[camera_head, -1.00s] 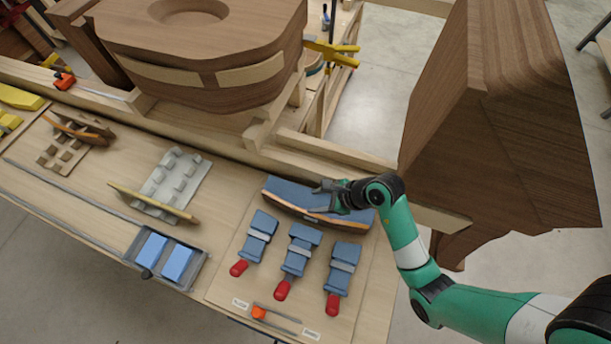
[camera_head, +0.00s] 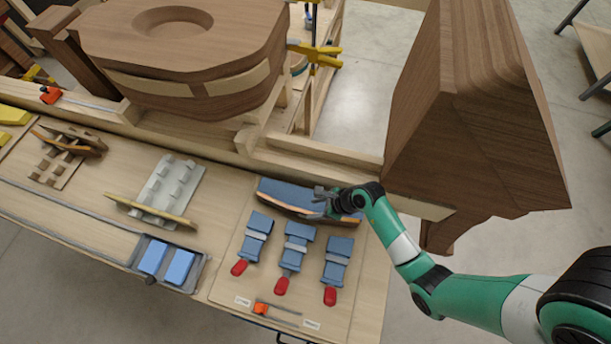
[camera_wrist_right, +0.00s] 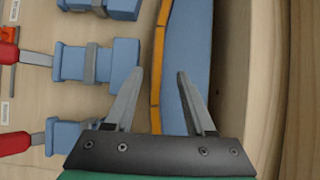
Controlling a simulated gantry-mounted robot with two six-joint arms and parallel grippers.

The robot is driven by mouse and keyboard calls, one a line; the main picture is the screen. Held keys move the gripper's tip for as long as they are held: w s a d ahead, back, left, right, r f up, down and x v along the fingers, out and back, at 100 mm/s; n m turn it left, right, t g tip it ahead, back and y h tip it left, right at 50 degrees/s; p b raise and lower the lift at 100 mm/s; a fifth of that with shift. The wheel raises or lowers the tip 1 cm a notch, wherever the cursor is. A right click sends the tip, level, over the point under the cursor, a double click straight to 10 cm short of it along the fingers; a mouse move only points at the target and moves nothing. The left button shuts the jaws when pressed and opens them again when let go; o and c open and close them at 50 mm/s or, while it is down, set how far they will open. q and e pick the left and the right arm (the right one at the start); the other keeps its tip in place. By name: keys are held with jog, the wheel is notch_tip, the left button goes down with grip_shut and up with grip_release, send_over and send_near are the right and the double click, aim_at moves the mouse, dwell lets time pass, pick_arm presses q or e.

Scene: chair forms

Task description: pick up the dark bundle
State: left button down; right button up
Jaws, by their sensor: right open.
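A curved blue block with a thin dark and orange strip along its front edge (camera_head: 284,199) lies at the back of the right board. In the right wrist view its orange strip (camera_wrist_right: 158,60) runs between my fingers. My right gripper (camera_head: 322,203) is open at the block's right end, its fingers apart; it also shows in the right wrist view (camera_wrist_right: 160,78). Contact with the block cannot be told. A dark brown curved bundle with an orange band (camera_head: 78,140) lies at the far left. I cannot tell which piece is the dark bundle. My left gripper is out of view.
Several blue clamps with red handles (camera_head: 297,247) lie just in front of the block. A grey pegged plate with a yellowish strip (camera_head: 165,190) and a grey tray (camera_head: 192,283) lie further left. A large wooden chair form (camera_head: 470,120) stands behind the right arm.

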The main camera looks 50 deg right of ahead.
aim_at(307, 212)
jog(key=x, duration=0.2)
jog(key=b+x, duration=0.1)
jog(key=x, duration=0.1)
jog(key=shift+a+f, duration=0.15)
jog(key=shift+f, duration=0.25)
jog(key=shift+s, duration=0.1)
grip_shut()
dwell(0.9)
